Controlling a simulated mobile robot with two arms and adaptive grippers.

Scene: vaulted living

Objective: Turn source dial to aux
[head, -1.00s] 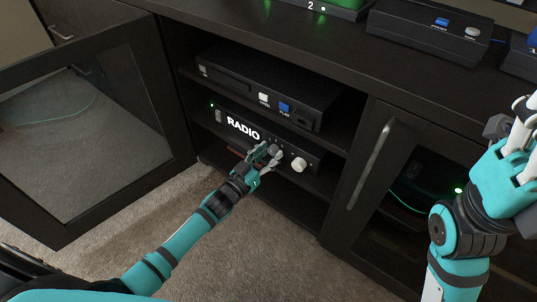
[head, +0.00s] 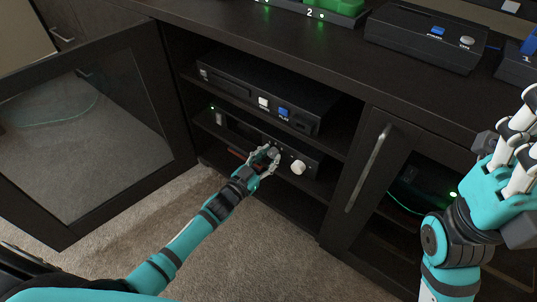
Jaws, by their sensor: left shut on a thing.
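A dark receiver (head: 237,127) with a now blank display sits on the middle shelf of the open cabinet. My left gripper (head: 270,154) is at its front, shut on a dial that its fingers mostly hide. I cannot read the dial's setting. A white knob (head: 298,167) on the same front shows just right of the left gripper, apart from it. My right gripper (head: 522,125) is raised at the right edge, away from the receiver, with white fingers partly cut off; I cannot tell its opening.
A dark player (head: 262,88) with a white and a blue button sits on the shelf above. A glass cabinet door (head: 85,140) stands open at left. Another door with a long handle (head: 369,167) is closed at right. Small consoles (head: 425,38) stand on the cabinet top.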

